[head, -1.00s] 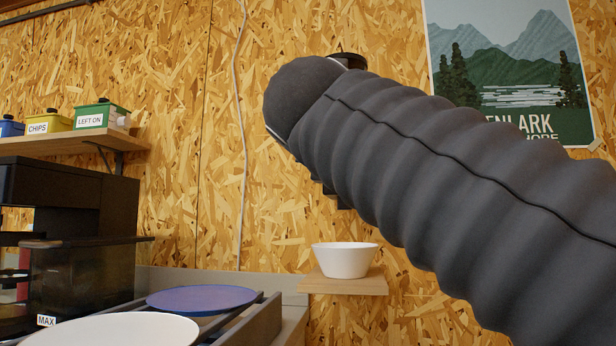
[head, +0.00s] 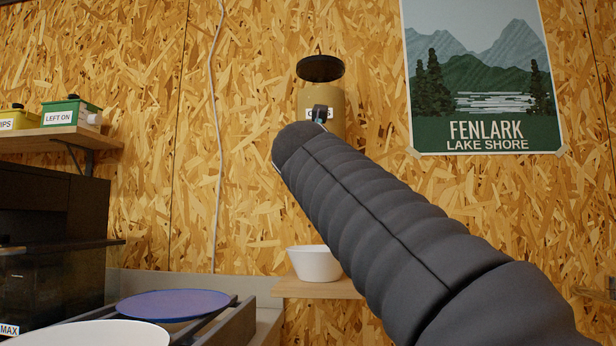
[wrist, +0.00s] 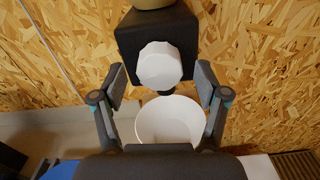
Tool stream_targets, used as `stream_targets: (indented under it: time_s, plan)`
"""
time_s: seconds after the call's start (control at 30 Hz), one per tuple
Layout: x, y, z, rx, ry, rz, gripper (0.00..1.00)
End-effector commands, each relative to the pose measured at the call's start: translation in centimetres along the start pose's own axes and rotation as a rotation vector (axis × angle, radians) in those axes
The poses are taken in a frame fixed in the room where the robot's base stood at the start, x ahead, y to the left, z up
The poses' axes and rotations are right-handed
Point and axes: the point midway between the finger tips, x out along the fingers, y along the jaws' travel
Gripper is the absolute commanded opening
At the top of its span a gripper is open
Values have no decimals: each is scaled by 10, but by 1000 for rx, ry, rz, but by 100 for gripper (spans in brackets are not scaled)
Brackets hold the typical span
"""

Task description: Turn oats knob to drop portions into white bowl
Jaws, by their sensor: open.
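The oats dispenser (head: 335,105) is a tan canister with a black lid, mounted on the wall; its label is partly hidden by my arm. In the wrist view its white faceted knob (wrist: 160,65) sits on the front of a black housing (wrist: 157,28). My gripper (wrist: 161,78) is open, with one finger on each side of the knob and visible gaps between. The white bowl (head: 315,264) stands on a small wooden shelf (head: 300,288). The wrist view shows the bowl (wrist: 170,122) below the knob, and its visible inside looks empty.
A blue plate (head: 172,304) and a white plate (head: 95,334) lie at the lower left. A dark machine (head: 50,225) and a shelf with a green box (head: 72,112) stand at left. A lake poster (head: 480,80) hangs at right.

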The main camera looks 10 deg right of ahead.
Motion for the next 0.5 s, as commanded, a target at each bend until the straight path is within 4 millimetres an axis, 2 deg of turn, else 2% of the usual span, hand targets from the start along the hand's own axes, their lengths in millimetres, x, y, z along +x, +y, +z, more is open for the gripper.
stream_targets:
  time_s: [0.23,0.27,0.4,0.5]
  plan:
    - [1,0,0,0,0,1,74]
    - [1,0,0,0,0,1,71]
    - [1,0,0,0,1,1,36]
    - [1,0,0,0,1,1,14]
